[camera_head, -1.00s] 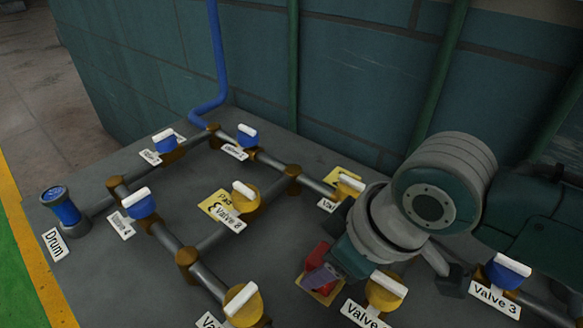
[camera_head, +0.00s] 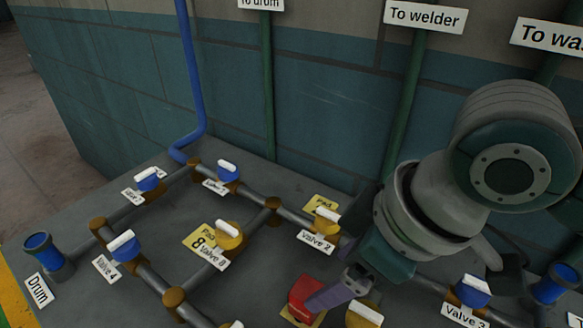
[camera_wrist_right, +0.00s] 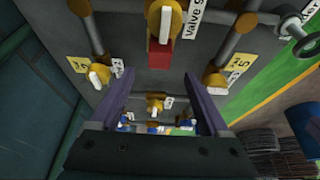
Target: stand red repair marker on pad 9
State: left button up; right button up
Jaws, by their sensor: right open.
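The red repair marker (camera_head: 302,297) stands on a yellow pad (camera_head: 287,316) at the bottom middle of the head view; the pad's number is hidden. In the wrist view the red marker (camera_wrist_right: 159,55) is beside a yellow valve (camera_wrist_right: 165,18) whose label seems to read Valve 9. My right gripper (camera_head: 322,300) is open, with one purple finger showing just right of the marker. In the wrist view the open fingers (camera_wrist_right: 158,78) are spread wide, with the marker beyond their tips and no visible contact. My left gripper is not in view.
Pipes and several valves cover the grey table (camera_head: 235,275). A yellow valve (camera_head: 362,315) is close right of my gripper. Pad 8 (camera_head: 200,238) lies left, beside its yellow valve (camera_head: 229,236). A blue drum fitting (camera_head: 42,252) is far left. A teal wall (camera_head: 325,110) rises behind.

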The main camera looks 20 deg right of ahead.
jog(key=s+d+r+m+h, duration=0.1)
jog(key=s+d+m, duration=0.1)
jog(key=s, duration=0.4)
jog(key=s+d+r+m+h, duration=0.1)
jog(key=s+d+m, duration=0.2)
jog(key=s, duration=0.4)
jog(key=shift+s+d+r+m+h, duration=0.3)
jog(key=shift+d+r, duration=0.1)
jog(key=shift+d, duration=0.1)
notch_tip(320, 180, up, 42)
jog(key=p, duration=4.1)
jog(key=shift+f+p, duration=0.25)
jog(key=shift+p, duration=0.15)
